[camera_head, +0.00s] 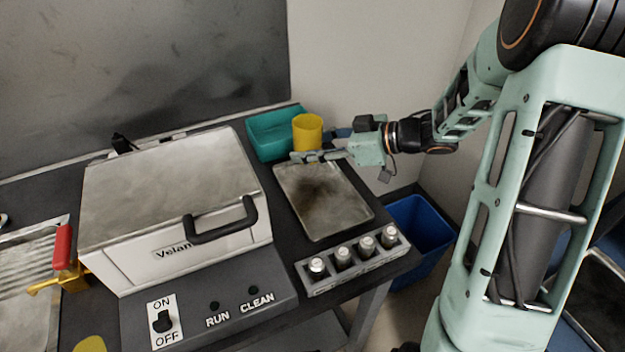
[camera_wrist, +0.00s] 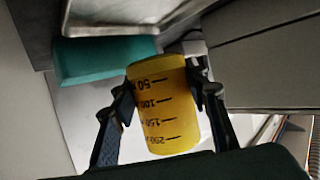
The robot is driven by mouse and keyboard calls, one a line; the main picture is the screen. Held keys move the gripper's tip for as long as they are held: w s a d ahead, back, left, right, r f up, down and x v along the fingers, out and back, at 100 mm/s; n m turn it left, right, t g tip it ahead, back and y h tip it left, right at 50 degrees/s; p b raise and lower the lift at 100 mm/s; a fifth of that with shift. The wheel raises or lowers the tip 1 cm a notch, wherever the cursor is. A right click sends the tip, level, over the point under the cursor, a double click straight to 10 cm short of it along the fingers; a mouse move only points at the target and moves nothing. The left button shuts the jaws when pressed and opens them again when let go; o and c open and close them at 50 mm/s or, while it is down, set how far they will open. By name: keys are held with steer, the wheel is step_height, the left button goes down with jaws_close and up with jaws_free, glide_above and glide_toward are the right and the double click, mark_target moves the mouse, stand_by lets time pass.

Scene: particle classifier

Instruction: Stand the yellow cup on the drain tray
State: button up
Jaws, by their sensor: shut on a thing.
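The yellow cup (camera_head: 307,131) has printed volume marks, seen in the wrist view (camera_wrist: 160,105). It looks upright in the head view. My gripper (camera_head: 318,156) is shut on it, with one finger on each side in the wrist view (camera_wrist: 168,95). The cup appears near the far edge of a stained flat metal tray (camera_head: 345,222), in front of a teal bin (camera_head: 266,137). Its height above the bench is hard to tell. A ribbed metal tray (camera_head: 25,292), which looks like the drain tray, lies at the far left, partly cut off by the frame.
A white machine (camera_head: 170,200) with a black handle stands between the two trays. A red-handled brass valve (camera_head: 64,258) sticks out at its left. A rack of several small vials (camera_head: 350,262) stands at the front right, and a blue bin (camera_head: 425,225) is beyond the bench edge.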

mark_target(309, 176)
steer(key=shift+f+b, duration=0.7)
steer(key=shift+f, duration=2.35)
steer(key=shift+f, duration=0.1)
steer(key=o, duration=1.3)
steer(key=p+v, duration=0.2)
steer(key=v, duration=1)
steer(key=shift+p, duration=0.35)
